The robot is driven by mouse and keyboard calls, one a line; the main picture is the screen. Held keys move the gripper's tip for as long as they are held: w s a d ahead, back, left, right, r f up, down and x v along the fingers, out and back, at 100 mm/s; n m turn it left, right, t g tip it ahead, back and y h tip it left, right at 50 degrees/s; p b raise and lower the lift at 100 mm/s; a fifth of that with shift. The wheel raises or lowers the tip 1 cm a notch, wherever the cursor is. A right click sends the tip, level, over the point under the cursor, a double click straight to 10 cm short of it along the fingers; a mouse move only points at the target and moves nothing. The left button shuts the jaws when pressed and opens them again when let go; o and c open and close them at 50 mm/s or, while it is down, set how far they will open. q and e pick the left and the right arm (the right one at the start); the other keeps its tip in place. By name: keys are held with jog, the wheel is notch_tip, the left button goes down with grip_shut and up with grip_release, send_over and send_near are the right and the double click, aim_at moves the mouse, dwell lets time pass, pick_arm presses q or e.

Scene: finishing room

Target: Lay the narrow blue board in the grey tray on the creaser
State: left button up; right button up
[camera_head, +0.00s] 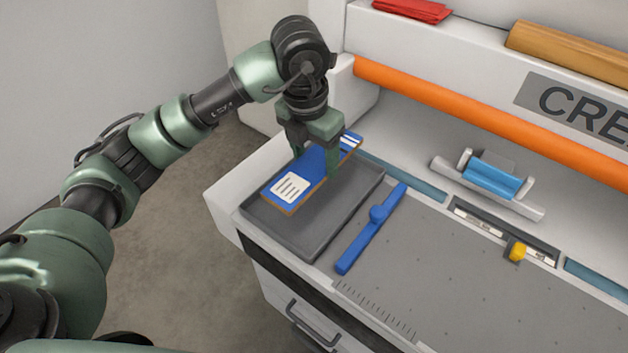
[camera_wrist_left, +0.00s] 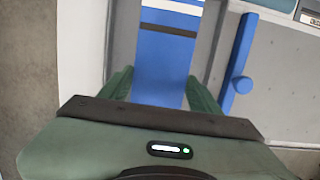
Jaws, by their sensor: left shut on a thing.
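The narrow blue board (camera_head: 311,167) has brown edges, a white label with dark lines at its near end and white stripes at its far end. My left gripper (camera_head: 316,165) is shut on it around its middle, with a finger on each long side. The board is over the grey tray (camera_head: 313,233) on the creaser; whether it touches the tray floor I cannot tell. In the left wrist view the board (camera_wrist_left: 166,65) runs between the two fingers (camera_wrist_left: 160,88). My right gripper is not in view.
A blue bar with a round knob (camera_head: 366,236) lies right of the tray on the creaser's grey bed (camera_head: 470,280). An orange roller (camera_head: 480,115) crosses behind. A light-blue part in a holder (camera_head: 494,180) and a yellow slider (camera_head: 517,251) are farther right. Red (camera_head: 413,10) and tan (camera_head: 570,50) items lie on top.

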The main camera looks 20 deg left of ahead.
aim_at(314, 165)
pick_arm(q)
notch_tip(314, 165, down, 3)
jog(key=shift+r, duration=0.1)
jog(key=shift+f, duration=0.6)
notch_tip(314, 165, down, 4)
jog(key=shift+r+p, duration=0.1)
jog(key=shift+p, duration=0.4)
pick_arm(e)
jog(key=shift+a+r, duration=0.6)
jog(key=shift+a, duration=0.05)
pick_arm(q)
jog(key=shift+f+b, duration=0.3)
jog(key=o, duration=1.6)
jog(key=shift+r, duration=0.1)
jog(key=shift+c, duration=0.2)
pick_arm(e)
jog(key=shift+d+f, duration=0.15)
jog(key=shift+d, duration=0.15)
